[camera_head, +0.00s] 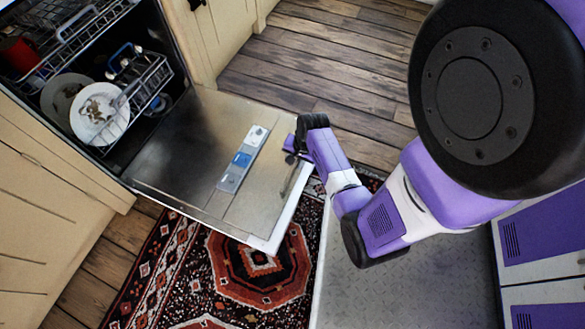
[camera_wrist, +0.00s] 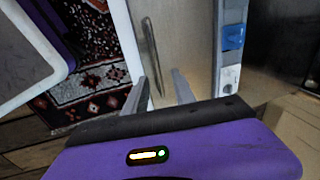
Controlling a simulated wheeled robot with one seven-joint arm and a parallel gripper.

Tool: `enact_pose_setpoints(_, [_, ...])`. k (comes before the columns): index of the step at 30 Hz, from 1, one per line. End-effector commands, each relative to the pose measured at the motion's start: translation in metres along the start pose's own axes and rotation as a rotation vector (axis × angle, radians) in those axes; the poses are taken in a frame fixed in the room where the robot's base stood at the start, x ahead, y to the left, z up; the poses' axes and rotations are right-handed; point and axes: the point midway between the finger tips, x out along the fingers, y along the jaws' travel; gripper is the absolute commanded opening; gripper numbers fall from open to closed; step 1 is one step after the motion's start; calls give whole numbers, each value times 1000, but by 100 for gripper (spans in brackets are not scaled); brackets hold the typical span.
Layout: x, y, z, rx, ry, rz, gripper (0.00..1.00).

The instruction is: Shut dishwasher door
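The dishwasher door (camera_head: 185,145) is folded down, its inner face up, with a detergent dispenser (camera_head: 241,160) on it. A thin dark bar (camera_head: 291,178) lies along the door near its outer edge. The door (camera_wrist: 181,35) and the bar (camera_wrist: 151,58) also show in the wrist view. My gripper (camera_head: 290,148) is over the right side of the door, close to the outer edge. I cannot tell whether a fingertip touches the door.
The dishwasher's racks hold plates (camera_head: 98,112) and a red item (camera_head: 18,54). A patterned rug (camera_head: 255,272) lies below the door. Cream cabinets (camera_head: 40,200) flank the dishwasher. Wooden floor (camera_head: 320,60) is clear beyond the door.

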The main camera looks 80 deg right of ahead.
Motion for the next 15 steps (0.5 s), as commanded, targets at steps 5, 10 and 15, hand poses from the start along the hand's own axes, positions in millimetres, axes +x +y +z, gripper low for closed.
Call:
enact_pose_setpoints(5, [8,6,7,54,-27,21,32])
enact_pose_setpoints(10, [33,7,7,54,-26,21,32])
enact_pose_setpoints(15, [59,7,7,53,-25,21,32])
